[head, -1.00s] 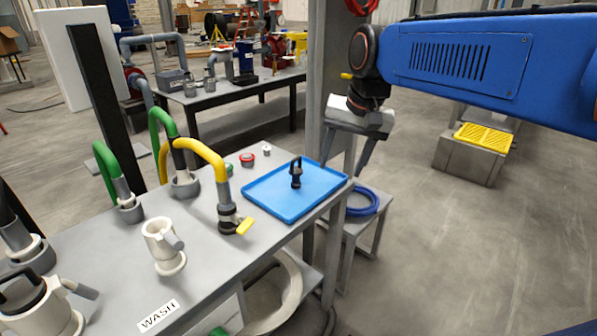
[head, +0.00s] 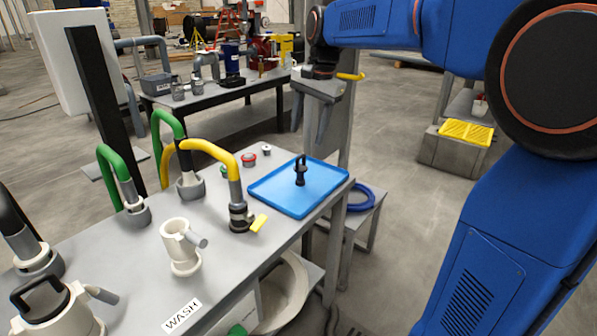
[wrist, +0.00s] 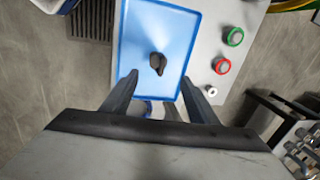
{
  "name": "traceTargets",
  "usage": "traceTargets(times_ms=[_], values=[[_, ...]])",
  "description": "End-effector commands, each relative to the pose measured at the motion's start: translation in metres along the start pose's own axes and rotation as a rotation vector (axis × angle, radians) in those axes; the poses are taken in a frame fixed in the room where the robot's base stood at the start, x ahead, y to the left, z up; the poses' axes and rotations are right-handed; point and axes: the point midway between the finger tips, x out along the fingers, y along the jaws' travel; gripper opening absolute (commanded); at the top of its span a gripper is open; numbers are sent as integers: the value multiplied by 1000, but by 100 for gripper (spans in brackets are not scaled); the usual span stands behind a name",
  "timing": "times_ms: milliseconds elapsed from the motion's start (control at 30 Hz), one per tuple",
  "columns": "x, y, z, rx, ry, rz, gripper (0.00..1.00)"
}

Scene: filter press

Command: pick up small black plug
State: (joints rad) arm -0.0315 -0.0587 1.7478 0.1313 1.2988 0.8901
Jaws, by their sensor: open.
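The small black plug (head: 300,172) stands upright with its loop handle on top, on the blue tray (head: 272,199) at the right end of the grey bench. In the wrist view the plug (wrist: 157,64) shows from above, inside the blue tray (wrist: 135,25), ahead of and between the two fingers. My gripper (head: 309,132) is open and empty, pointing down above and behind the tray in the head view. Its two fingers also show in the wrist view (wrist: 160,88), spread apart and not touching the plug.
On the bench (head: 140,250) stand a yellow hose (head: 214,160) with a valve, green hoses (head: 115,165) and a cream fitting (head: 180,246). Red (head: 248,160) and green caps and a small white piece sit left of the tray.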

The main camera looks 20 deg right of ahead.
Motion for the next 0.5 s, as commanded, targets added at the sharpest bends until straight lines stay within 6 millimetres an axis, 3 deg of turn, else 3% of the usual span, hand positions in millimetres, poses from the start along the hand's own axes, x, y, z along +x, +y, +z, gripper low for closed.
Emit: traceTargets(times_ms=[300, 500], values=[[57, 0, 1, -1, -1, 2, 54], [80, 1, 1, -1, -1, 1, 54]])
